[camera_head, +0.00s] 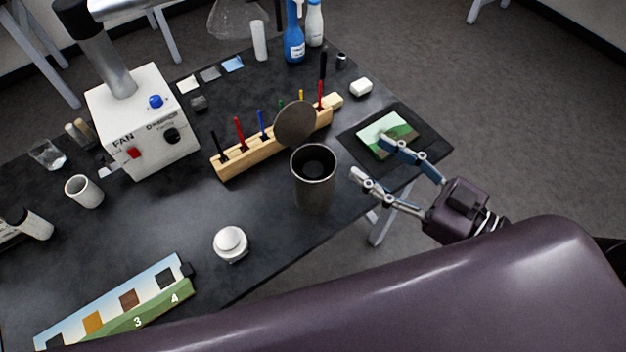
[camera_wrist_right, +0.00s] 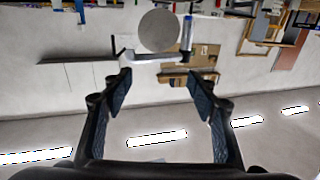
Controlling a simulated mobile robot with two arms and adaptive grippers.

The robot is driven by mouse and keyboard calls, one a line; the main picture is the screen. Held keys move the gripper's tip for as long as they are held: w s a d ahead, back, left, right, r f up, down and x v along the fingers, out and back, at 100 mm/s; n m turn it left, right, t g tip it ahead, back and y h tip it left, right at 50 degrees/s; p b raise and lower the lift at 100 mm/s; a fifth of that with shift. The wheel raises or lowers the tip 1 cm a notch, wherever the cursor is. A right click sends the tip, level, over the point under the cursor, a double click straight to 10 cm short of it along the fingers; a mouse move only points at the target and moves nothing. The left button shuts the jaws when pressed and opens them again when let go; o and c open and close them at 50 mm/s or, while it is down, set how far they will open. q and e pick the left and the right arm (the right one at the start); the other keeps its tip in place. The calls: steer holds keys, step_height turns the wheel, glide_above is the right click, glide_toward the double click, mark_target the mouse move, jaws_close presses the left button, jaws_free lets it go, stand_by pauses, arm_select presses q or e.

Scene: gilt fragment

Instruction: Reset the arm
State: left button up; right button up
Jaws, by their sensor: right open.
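My right gripper (camera_head: 371,159) reaches in from the right, its two fingers spread apart with nothing between them. It is near the table's right edge, beside a dark mat (camera_head: 432,139) with a small green landscape picture (camera_head: 392,128) on it. One fingertip overlaps the picture in the head view; I cannot tell the height between them. In the right wrist view the open gripper (camera_wrist_right: 157,76) shows a grey disc (camera_wrist_right: 159,31) beyond the fingertips, apart from them. My left gripper is not in view.
A dark cup (camera_head: 314,190) stands left of my right gripper, before a wooden tool rack (camera_head: 235,164) and a round disc (camera_head: 294,123). A white jar (camera_head: 231,243), numbered strip (camera_head: 150,312), white mug (camera_head: 84,191) and fan box (camera_head: 150,125) stand further left. Open floor (camera_head: 520,130) lies right.

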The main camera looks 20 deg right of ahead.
stand_by(0.4)
steer(key=w+d+f+m+h+b, duration=0.1)
steer(key=d+f+h, duration=0.2)
steer(key=d+f, duration=0.45)
steer(key=w+d+f+m+h+b, duration=0.1)
steer(key=d+f+h, duration=0.3)
steer(key=f, duration=0.7)
steer(key=s+d+f+m+g+h+b, duration=0.1)
steer(key=s+d+f, duration=0.15)
steer(key=f, duration=0.55)
steer(key=s+d+f+g+h, duration=0.1)
steer(key=s+d+f+g, duration=0.1)
steer(key=d+f, duration=0.35)
steer(key=s+d+f+m+g+h+b, duration=0.1)
steer(key=s+d+f, duration=0.1)
steer(key=f, duration=0.8)
steer(key=s+a+f+m+g+h+b, duration=0.1)
steer(key=s+a+f+g, duration=0.1)
steer(key=s+f, duration=0.45)
steer(key=s+a+f+g, duration=0.2)
steer(key=s+f, duration=0.1)
steer(key=f, duration=0.6)
steer(key=s+a+f+g+b, duration=0.1)
steer(key=s+a+f+g, duration=0.4)
steer(key=s+a+f, duration=0.8)
steer(key=shift+s+a+f+g+y+b, duration=0.15)
steer(key=shift+a+f+g+y+b, duration=0.2)
steer(key=shift+a, duration=0.25)
steer(key=shift+r, duration=0.1)
